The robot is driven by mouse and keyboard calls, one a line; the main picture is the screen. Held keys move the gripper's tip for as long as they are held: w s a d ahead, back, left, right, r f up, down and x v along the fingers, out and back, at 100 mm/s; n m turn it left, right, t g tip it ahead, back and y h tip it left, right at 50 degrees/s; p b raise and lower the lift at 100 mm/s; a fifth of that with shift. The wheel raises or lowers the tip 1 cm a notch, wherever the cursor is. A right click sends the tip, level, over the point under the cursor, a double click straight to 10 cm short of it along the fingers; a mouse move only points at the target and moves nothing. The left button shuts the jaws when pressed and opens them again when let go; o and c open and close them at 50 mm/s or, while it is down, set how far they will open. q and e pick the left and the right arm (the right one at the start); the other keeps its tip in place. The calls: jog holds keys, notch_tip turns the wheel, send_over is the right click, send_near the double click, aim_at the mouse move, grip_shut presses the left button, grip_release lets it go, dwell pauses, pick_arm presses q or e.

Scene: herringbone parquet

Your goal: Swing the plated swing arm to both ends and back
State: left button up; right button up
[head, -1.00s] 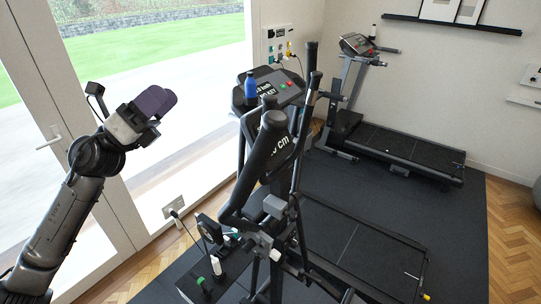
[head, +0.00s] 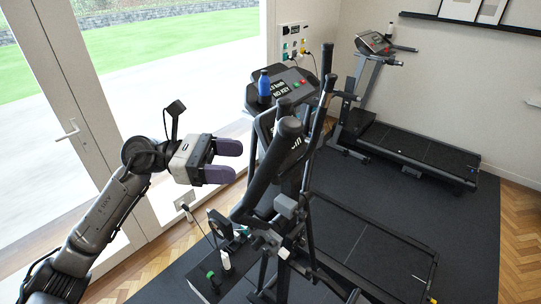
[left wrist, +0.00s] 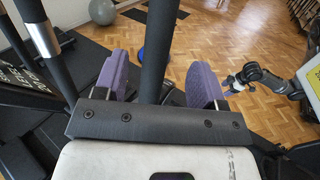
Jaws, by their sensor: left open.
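My left gripper (head: 232,161) is open and empty in the head view, with purple finger pads pointing right. It is to the left of the dark upright swing handle (head: 272,165) of the elliptical trainer, with a visible gap. A second long handle (head: 318,130) rises behind it. In the left wrist view a dark bar (left wrist: 158,45) runs upright between the two purple fingers (left wrist: 160,85); whether it is inside the jaws or beyond them I cannot tell. A grey block (head: 286,205) sits low on the handle linkage. I cannot tell which part carries the plate.
A console (head: 287,92) with a blue bottle (head: 264,86) stands behind the handle. A low box (head: 215,280) with small knobs stands at the trainer's foot. A treadmill (head: 420,150) is at the back right. A glass door (head: 110,100) is on the left.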

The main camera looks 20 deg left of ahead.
aim_at(270, 163)
pick_arm(q)
jog(key=p+x, duration=0.2)
jog(key=x, duration=0.6)
pick_arm(e)
notch_tip(270, 163, up, 3)
jog(key=shift+r, duration=0.1)
pick_arm(q)
jog(key=shift+w, duration=0.1)
jog(key=shift+c, duration=0.2)
